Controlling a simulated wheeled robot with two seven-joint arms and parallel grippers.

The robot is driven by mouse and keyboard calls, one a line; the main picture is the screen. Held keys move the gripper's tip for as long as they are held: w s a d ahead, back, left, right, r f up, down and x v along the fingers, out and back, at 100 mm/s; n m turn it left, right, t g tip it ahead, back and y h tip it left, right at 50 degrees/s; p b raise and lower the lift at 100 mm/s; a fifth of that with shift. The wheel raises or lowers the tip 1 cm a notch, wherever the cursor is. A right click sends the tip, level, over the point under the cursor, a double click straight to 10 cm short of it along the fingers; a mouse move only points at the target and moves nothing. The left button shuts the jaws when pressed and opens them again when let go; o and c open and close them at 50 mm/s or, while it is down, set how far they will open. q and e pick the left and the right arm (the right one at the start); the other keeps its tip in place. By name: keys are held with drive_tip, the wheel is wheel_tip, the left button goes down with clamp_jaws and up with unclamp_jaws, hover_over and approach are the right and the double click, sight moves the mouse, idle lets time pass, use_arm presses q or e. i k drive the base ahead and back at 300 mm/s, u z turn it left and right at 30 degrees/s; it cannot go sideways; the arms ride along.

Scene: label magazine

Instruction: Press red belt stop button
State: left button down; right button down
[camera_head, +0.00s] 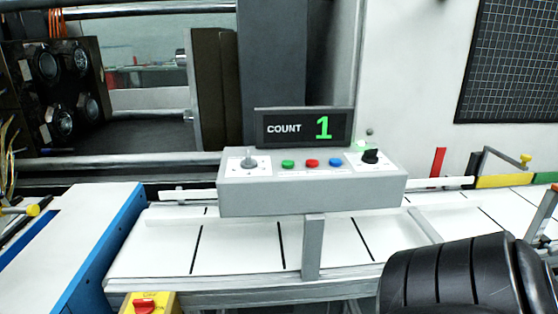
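A grey control box (310,196) stands on a post over the white belt (260,246). Its sloped top carries a small red button (312,163) between a green button (288,164) and a blue button (335,162). A silver toggle (248,161) is at its left and a black knob (370,157) at its right. A second red control (145,305) sits on a yellow box at the bottom left, partly cut off by the frame. Neither gripper shows. A black ribbed part at the lower right looks like my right arm; its gripper is out of frame.
A blue-edged white table (75,240) lies left of the belt. A red upright piece (438,162) and yellow-ended hardware stand at the right. The space above the buttons is clear.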

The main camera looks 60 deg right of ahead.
sight(312, 163)
drive_tip(key=k, duration=0.8)
drive_tip(key=z, duration=1.05)
drive_tip(key=i, duration=0.45)
drive_tip(key=z, duration=0.1)
